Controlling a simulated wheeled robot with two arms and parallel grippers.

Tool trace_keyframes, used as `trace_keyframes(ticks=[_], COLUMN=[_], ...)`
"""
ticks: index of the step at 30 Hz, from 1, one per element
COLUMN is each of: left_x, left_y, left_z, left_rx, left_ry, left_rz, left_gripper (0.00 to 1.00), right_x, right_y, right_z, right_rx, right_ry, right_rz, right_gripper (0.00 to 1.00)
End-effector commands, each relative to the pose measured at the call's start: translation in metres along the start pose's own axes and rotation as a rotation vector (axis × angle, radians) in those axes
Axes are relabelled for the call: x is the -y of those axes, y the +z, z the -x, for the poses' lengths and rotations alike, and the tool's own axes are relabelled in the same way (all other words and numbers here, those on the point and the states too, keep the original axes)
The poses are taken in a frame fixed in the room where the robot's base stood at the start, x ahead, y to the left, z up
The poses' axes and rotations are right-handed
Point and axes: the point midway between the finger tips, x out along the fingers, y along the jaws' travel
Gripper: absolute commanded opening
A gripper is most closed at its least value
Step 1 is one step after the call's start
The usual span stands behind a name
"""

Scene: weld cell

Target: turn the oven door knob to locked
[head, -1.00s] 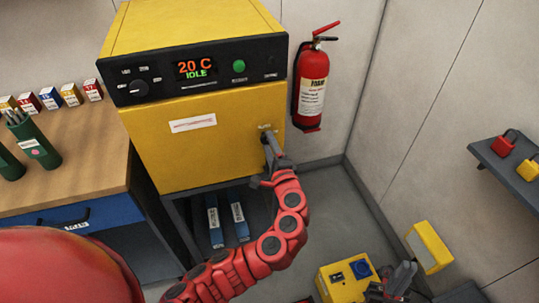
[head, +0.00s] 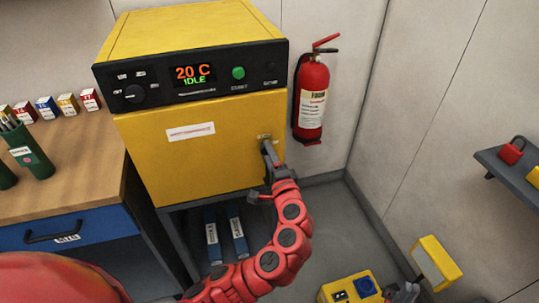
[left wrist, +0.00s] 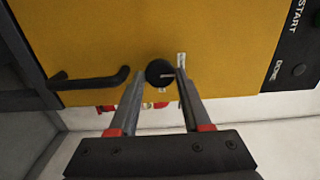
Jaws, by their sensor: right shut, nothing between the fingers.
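The yellow oven (head: 190,155) has a black panel reading 20 C IDLE, and its door is closed. My left gripper (head: 268,150) is at the right side of the door and hides the door knob in the head view. In the left wrist view the round black knob (left wrist: 159,73) lies between the fingertips of my left gripper (left wrist: 160,76). The fingers look open, with a narrow gap at each side. A pale pointer line on the knob points right in that view, toward a small white label (left wrist: 181,60). My right gripper (head: 403,291) is shut and empty at the bottom right.
A black door handle (left wrist: 90,80) is left of the knob in the left wrist view. A fire extinguisher (head: 311,98) hangs right of the oven. A workbench (head: 75,165) stands at left, a wall shelf (head: 510,175) at right. A yellow box (head: 350,287) is below.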

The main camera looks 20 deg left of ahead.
Motion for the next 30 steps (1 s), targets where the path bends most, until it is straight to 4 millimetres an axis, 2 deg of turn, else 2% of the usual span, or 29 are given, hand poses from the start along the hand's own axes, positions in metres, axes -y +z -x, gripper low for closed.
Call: trace_keyframes(ticks=[1,4,13,16,20,30], left_x=[0.000,0.000,0.000,0.000,-0.001,-0.002], left_y=[0.000,0.000,0.000,-0.001,-0.002,-0.002], left_z=[0.000,0.000,0.001,0.008,0.030,0.112], left_rx=[0.000,0.000,-0.001,-0.004,-0.007,-0.008], left_ry=[0.001,0.000,-0.001,-0.002,-0.002,-0.003], left_rz=[0.000,0.000,-0.001,0.000,0.000,-0.002], left_gripper=[0.58,0.75,0.75,0.75,0.75,0.75], right_x=[0.000,0.000,0.000,0.000,0.000,0.001], right_y=[0.000,0.000,0.000,0.000,0.001,0.003], right_z=[0.000,0.000,0.000,0.002,0.006,0.018], right_rx=[0.000,0.000,0.000,0.000,0.000,0.000], right_ry=[0.000,0.000,0.000,0.000,0.000,0.000], right_rz=[0.000,0.000,0.000,0.000,0.000,0.000], right_gripper=[0.00,0.00,0.00,0.00,0.00,0.00])
